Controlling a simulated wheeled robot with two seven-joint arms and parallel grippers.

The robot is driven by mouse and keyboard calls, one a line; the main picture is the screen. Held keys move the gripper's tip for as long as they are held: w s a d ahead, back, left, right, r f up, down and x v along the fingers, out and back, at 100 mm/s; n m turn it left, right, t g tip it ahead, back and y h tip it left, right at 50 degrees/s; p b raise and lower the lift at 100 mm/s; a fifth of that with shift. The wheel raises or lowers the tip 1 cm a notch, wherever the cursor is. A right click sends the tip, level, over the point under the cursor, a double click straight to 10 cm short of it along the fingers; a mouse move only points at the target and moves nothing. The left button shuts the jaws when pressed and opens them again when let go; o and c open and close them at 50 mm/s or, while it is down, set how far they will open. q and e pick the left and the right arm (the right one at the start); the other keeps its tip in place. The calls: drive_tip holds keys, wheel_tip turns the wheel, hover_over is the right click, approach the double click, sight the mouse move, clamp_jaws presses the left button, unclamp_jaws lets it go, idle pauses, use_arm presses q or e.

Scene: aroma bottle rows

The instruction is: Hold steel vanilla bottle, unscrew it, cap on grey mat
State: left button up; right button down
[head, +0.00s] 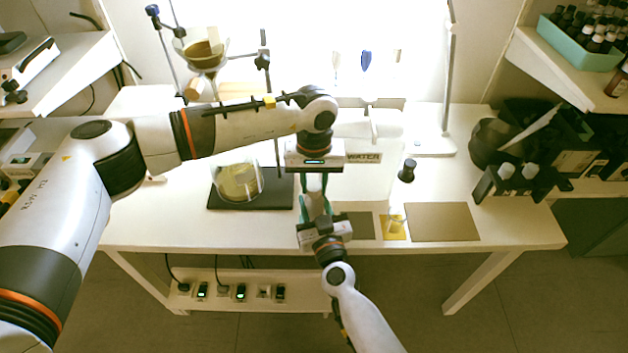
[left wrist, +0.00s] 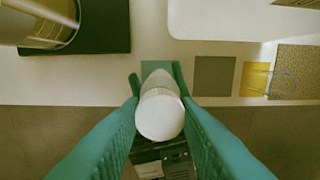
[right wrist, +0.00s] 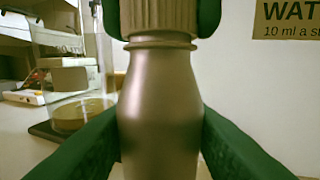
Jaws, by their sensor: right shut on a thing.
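The steel bottle (right wrist: 160,105) stands upright between my grippers, with its ribbed cap (right wrist: 158,18) on top. The cap shows from above as a pale round top in the left wrist view (left wrist: 159,117). My right gripper (head: 320,215) is shut on the bottle's body from the front. My left gripper (head: 316,183) points down from above, its green fingers on both sides of the cap; whether they press on it I cannot tell. The grey mat (left wrist: 214,76) lies bare on the table; it also shows in the head view (head: 362,229). No bottle label is readable.
A teal mat (left wrist: 152,68) lies left of the grey one. A yellow mat (head: 394,234) with a small glass and a brown mat (head: 442,222) lie to the right. A glass beaker (head: 238,182) stands on a dark plate at left. A WATER sign (head: 364,157) is behind.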

use_arm(q)
drive_tip(key=n, duration=0.3)
drive_tip(key=shift+n, duration=0.3)
drive_tip(key=n, duration=0.4)
drive_tip(key=shift+n, duration=0.3)
drive_tip(key=n, duration=0.4)
drive_tip(key=shift+n, duration=0.3)
drive_tip(key=n, duration=0.4)
drive_tip(key=shift+n, duration=0.4)
drive_tip(key=n, duration=0.4)
drive_tip(key=shift+n, duration=0.4)
drive_tip(key=n, duration=0.4)
drive_tip(key=shift+r, duration=0.1)
drive_tip(key=n, duration=0.9)
drive_tip(key=shift+n, duration=0.3)
